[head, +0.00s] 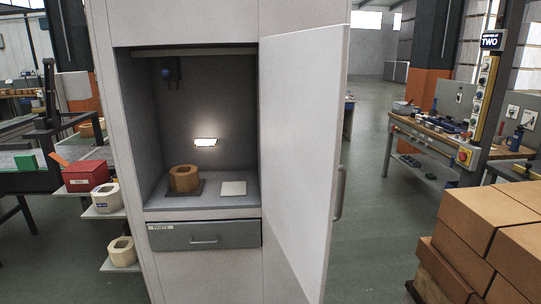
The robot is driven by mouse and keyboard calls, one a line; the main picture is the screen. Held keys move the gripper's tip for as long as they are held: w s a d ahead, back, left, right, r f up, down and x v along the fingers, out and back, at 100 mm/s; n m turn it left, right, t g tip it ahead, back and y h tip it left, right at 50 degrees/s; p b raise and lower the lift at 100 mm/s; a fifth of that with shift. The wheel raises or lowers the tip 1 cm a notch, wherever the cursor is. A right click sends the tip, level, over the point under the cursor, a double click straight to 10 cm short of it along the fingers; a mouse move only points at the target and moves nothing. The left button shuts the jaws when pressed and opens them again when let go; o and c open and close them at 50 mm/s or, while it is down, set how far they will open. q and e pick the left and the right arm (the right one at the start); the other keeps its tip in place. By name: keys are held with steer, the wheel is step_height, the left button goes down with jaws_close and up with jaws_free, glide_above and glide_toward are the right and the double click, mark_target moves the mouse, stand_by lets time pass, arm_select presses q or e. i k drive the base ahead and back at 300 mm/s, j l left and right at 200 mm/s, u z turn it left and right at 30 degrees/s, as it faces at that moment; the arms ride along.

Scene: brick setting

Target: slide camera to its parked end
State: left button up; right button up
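A small dark device with a blue part, which looks like the camera (171,72), hangs at the upper left inside an open grey cabinet bay (155,160). A pale horizontal bar, perhaps its rail (205,52), runs across the top of the bay. Whether the device joins this bar is too small to tell. Below it, a brown block with a hole (185,179) sits on a dark pad (200,187). A lit panel (206,142) glows near the back wall. Neither of my grippers is in view.
The white cabinet door (300,160) stands open on the right, with a grey handle (340,193). A white square plate (233,188) lies on the bay floor. A shut drawer (204,236) is below. Stacked brown boxes (490,240) stand at right; shelves with a red box (86,176) at left.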

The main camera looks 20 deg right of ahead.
mark_target(171, 72)
steer(key=i+l+u, duration=0.1)
steer(key=i, duration=0.3)
steer(key=i+l, duration=0.25)
steer(key=i, duration=0.2)
steer(key=i+l+u, duration=0.1)
steer(key=l+u, duration=0.25)
steer(key=l, duration=1.9)
